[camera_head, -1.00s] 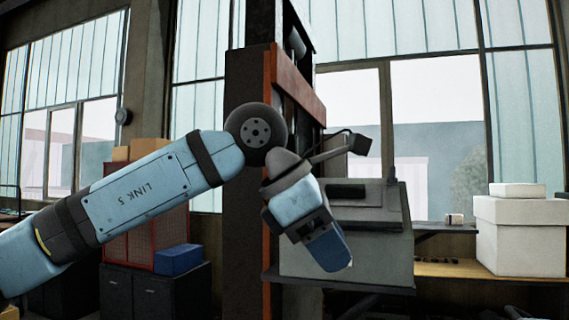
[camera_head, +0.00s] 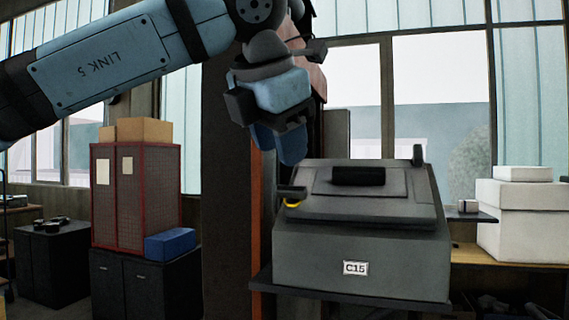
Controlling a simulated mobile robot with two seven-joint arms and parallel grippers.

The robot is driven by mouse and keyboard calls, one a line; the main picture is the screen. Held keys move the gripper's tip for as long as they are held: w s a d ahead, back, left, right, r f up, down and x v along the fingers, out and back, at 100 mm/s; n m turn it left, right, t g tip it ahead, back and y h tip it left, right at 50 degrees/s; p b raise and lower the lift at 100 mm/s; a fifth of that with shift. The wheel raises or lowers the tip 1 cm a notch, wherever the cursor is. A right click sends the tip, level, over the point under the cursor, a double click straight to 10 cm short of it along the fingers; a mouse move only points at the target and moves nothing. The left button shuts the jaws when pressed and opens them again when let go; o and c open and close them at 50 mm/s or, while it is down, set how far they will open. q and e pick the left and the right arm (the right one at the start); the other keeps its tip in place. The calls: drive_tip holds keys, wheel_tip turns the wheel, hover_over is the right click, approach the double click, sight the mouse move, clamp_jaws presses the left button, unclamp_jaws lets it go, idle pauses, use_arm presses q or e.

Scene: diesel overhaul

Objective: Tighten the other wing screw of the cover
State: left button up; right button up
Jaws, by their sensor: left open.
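The cover (camera_head: 365,208) is the dark grey sloped lid on a grey box with a C15 label (camera_head: 355,268). A dark flat part with a yellow patch under it, perhaps a wing screw (camera_head: 291,191), sits at its left edge. A dark upright piece, perhaps the other wing screw (camera_head: 418,155), stands at its back right corner. My left gripper (camera_head: 279,152) points down with its blue fingers apart and nothing seen between them. It hangs above and left of the cover, over the left part and apart from it. My right gripper is out of view.
The box stands on a dark shelf (camera_head: 350,300) beside a dark column (camera_head: 228,220). White boxes (camera_head: 520,240) are on a bench at the right. A red mesh cabinet (camera_head: 135,200) and a blue box (camera_head: 170,244) are at the left. The space above the cover is clear.

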use_arm(q)
drive_tip(key=n+b, duration=0.5)
drive_tip(key=n, duration=0.2)
drive_tip(key=f+n+b, duration=0.1)
drive_tip(key=n+b, duration=0.4)
drive_tip(key=n, duration=0.3)
drive_tip(key=f+n+b, duration=0.1)
drive_tip(key=n+b, duration=0.5)
drive_tip(key=n, duration=0.2)
drive_tip(key=shift+w+d+f, duration=0.15)
drive_tip(key=shift+w+d, duration=0.1)
drive_tip(key=shift+w, duration=0.15)
drive_tip(key=shift+n+b, duration=0.5)
drive_tip(key=shift+n, duration=0.2)
drive_tip(key=shift+w+d, duration=0.1)
drive_tip(key=shift+w+f, duration=0.15)
drive_tip(key=shift+f, duration=0.05)
drive_tip(key=shift+w+f, duration=0.1)
drive_tip(key=shift+w, duration=0.2)
drive_tip(key=shift+s, duration=0.15)
drive_tip(key=shift+b, duration=0.3)
